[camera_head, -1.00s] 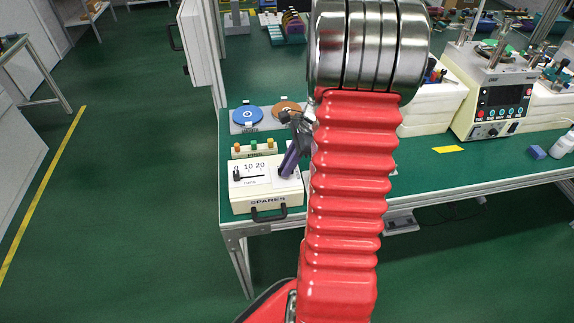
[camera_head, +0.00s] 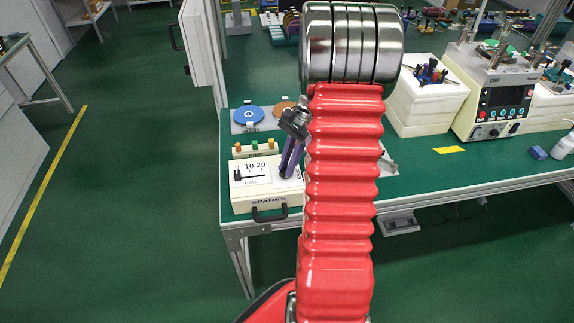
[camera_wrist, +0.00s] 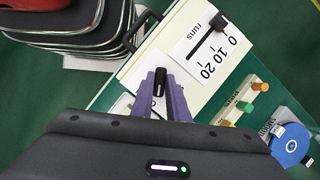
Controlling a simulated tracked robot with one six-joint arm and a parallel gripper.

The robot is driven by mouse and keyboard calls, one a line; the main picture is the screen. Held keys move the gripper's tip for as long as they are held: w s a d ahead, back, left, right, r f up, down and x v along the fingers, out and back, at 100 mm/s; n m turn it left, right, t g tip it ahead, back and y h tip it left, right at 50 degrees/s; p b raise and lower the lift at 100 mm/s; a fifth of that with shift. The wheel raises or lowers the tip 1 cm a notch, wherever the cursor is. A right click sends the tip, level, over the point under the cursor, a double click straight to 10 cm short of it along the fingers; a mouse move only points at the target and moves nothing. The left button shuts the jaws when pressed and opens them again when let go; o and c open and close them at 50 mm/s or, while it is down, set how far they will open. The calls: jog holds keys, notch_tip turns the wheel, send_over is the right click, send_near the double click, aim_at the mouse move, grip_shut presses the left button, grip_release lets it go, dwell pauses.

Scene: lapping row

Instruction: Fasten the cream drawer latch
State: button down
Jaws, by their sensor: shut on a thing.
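The cream drawer box (camera_head: 240,205), labelled SPARES, stands at the near left corner of the green bench. A black handle (camera_head: 268,215) is on its front. On its top, at the right, is a white plate with a small upright black latch knob (camera_wrist: 160,78). My gripper (camera_head: 286,174) reaches down to this plate. In the wrist view its purple fingers (camera_wrist: 160,98) are shut on the black knob, one on each side. The letters on the plate are mostly hidden by the fingers. In the head view my gripper hides the knob.
A black slider (camera_head: 237,177) with a 0 10 20 scale sits left of the knob on the box top. Behind it are several coloured pegs (camera_head: 254,146) and a blue disc (camera_head: 247,115). A white machine (camera_head: 495,105) stands right. Open floor lies left of the bench.

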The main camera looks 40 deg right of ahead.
jog(key=n, duration=0.2)
jog(key=n+g, duration=0.2)
jog(key=n, duration=0.1)
jog(key=shift+w+d+n+h, duration=0.15)
jog(key=shift+w+n+h, duration=0.15)
jog(key=shift+w, duration=0.1)
jog(key=n+g, duration=0.1)
jog(key=n, duration=0.2)
jog(key=n+h, duration=0.1)
jog(key=n, duration=0.1)
jog(key=shift+w+a+r+n+g, duration=0.1)
jog(key=shift+w+a+n+g, duration=0.1)
jog(key=shift+n+g, duration=0.2)
jog(key=shift+h, duration=0.3)
jog(key=c, duration=1.7)
grip_release()
jog(key=shift+s, duration=0.1)
jog(key=v, duration=1.3)
jog(key=shift+w+r, duration=0.2)
